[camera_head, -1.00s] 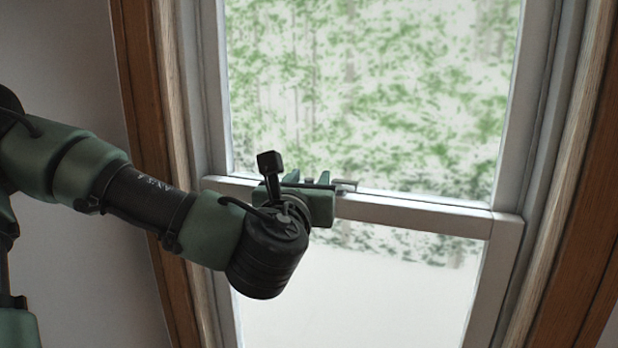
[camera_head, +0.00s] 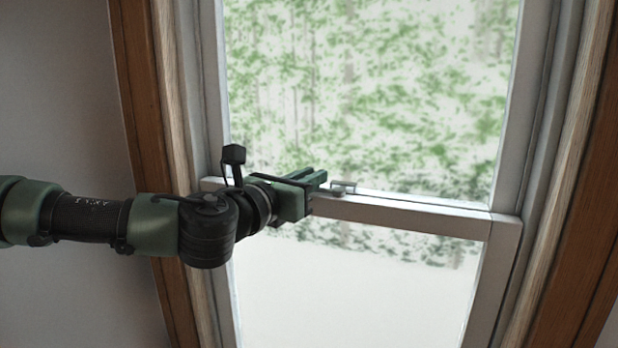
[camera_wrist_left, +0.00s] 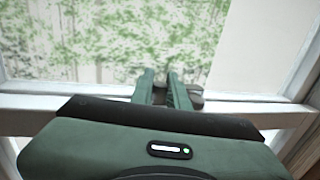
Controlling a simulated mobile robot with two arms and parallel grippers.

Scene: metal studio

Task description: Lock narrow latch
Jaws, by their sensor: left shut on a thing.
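The narrow latch (camera_head: 343,187) is a small grey metal piece on top of the window's middle rail (camera_head: 400,213). My left gripper (camera_head: 318,178) reaches it from the left, with its green fingers at the latch's left end. In the left wrist view the two fingers (camera_wrist_left: 169,86) of my left gripper point away from the camera. Grey metal of the latch (camera_wrist_left: 192,97) shows between and just right of them. The left gripper is shut on part of the latch; the exact contact is partly hidden by the fingers. My right gripper is not in view.
White sash frames and a wooden casing (camera_head: 152,130) border the window. The glass panes (camera_head: 370,90) lie above and below the rail. The space to the right of the latch along the rail is clear.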

